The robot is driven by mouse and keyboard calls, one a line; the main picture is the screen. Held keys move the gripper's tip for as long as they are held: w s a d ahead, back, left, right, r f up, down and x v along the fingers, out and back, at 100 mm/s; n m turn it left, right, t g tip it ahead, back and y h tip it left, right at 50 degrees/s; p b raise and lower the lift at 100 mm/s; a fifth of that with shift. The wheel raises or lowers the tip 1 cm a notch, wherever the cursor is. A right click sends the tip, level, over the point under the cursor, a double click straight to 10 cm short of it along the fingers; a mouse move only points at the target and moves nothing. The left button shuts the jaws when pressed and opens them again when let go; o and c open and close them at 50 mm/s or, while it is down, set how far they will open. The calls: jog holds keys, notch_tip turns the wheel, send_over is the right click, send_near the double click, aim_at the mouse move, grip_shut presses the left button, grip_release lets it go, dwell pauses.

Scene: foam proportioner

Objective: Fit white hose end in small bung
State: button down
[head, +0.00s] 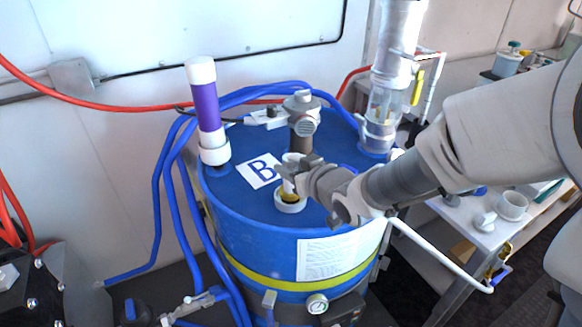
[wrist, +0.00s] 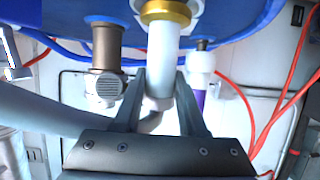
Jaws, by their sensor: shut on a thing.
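My gripper (head: 287,178) is over the top of the blue drum (head: 240,215), near the letter B label. Its fingers are shut on the white hose end (wrist: 162,50), which stands roughly upright between them in the wrist view. Its white top (head: 292,158) shows just above the fingers in the head view. The small bung (head: 290,206) is a white ring on the drum lid, directly under the gripper. A yellow-gold collar (wrist: 165,14) shows at the bung, and the hose end meets it in the wrist view. How deep it sits is hidden.
A brown valve fitting (head: 302,130) stands close behind the gripper. A purple and white tube (head: 207,112) rises at the lid's left, and a clear pipe (head: 385,100) at its right. Blue hoses (head: 185,190) loop around the drum's left and back. A cart (head: 480,220) stands right.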

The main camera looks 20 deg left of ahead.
jog(key=shift+f+b, duration=0.6)
jog(key=shift+b, duration=0.05)
jog(key=c, duration=0.8)
grip_release()
jog(key=shift+o, duration=0.2)
jog(key=p+v, duration=0.4)
jog(key=v, duration=0.7)
jog(key=shift+r, duration=0.1)
